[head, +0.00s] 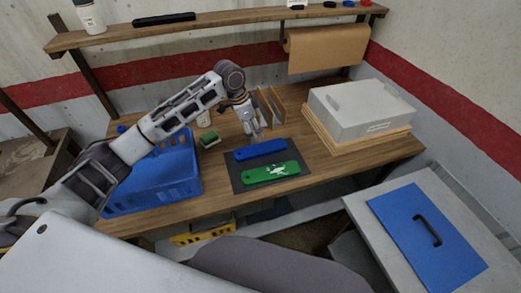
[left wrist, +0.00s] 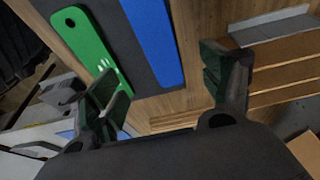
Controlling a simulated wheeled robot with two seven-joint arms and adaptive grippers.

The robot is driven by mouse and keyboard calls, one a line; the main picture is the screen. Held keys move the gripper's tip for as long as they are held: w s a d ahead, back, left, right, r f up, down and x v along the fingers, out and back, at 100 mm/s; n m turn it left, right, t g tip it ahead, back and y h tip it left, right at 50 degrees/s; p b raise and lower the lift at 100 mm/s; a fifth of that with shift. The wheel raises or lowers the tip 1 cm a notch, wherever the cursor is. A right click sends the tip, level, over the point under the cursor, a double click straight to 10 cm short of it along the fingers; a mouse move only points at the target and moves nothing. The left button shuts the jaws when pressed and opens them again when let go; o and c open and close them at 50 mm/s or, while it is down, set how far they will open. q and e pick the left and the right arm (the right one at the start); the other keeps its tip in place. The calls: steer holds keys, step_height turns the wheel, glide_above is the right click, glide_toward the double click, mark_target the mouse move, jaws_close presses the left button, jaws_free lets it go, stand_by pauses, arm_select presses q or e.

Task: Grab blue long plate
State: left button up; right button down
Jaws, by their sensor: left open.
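The blue long plate (head: 260,149) lies on a dark mat (head: 239,181) on the wooden bench, behind the green plate (head: 271,173). In the left wrist view the blue plate (left wrist: 153,40) runs down from the top edge, and part of it is cut off. My left gripper (head: 256,136) is just behind and above the blue plate in the head view. My right gripper is not in view.
A blue crate (head: 155,185) stands left of the mat, under my left arm. Wooden dividers (head: 271,106) stand behind the mat. A grey box on a wooden base (head: 360,108) is at the right. A green sponge-like block (head: 210,139) lies near the crate.

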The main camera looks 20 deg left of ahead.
arm_select(q)
glide_above(260, 148)
steer(key=a, duration=0.1)
steer(key=f, duration=0.3)
steer(key=s+f, duration=0.1)
steer(key=f, duration=0.1)
steer(key=shift+a+f, duration=0.1)
steer(key=shift+f, duration=0.2)
steer(key=shift+p+x, duration=0.4)
steer(key=shift+x, duration=2.2)
steer(key=shift+a, duration=0.1)
steer(key=c, duration=1.3)
steer(key=shift+r+b, duration=0.3)
steer(key=shift+r, duration=4.75)
